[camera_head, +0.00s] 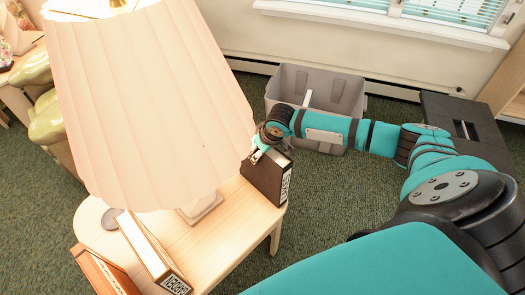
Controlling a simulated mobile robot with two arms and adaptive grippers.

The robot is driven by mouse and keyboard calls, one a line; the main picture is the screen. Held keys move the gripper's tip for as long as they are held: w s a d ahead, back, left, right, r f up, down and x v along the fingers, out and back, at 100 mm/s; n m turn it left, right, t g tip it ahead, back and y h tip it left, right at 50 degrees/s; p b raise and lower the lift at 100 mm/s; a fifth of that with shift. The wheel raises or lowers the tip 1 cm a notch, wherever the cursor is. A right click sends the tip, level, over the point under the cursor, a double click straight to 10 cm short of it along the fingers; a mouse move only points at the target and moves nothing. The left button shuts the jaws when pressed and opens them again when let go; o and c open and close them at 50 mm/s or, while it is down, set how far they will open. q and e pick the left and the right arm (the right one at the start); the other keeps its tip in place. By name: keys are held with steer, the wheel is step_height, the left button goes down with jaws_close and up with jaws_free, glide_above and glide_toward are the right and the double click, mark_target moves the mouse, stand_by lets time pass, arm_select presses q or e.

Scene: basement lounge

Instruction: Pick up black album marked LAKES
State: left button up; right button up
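The black album marked LAKES (264,180) stands upright at the right edge of the small wooden side table (232,232). Its white spine label faces right. My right gripper (257,155) is at the top edge of this album, with its fingers pointing down. The lampshade and the gripper's own body hide part of the contact, so I cannot tell if the fingers are closed on it. My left gripper is not in view.
A large pleated lamp (145,105) stands on the table, close left of the gripper. Another labelled album (150,248) and a wooden item (100,272) are at the front left. A grey bin (345,95) stands on the carpet behind my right arm.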

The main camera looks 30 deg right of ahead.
steer(key=shift+r, duration=0.1)
jaws_close()
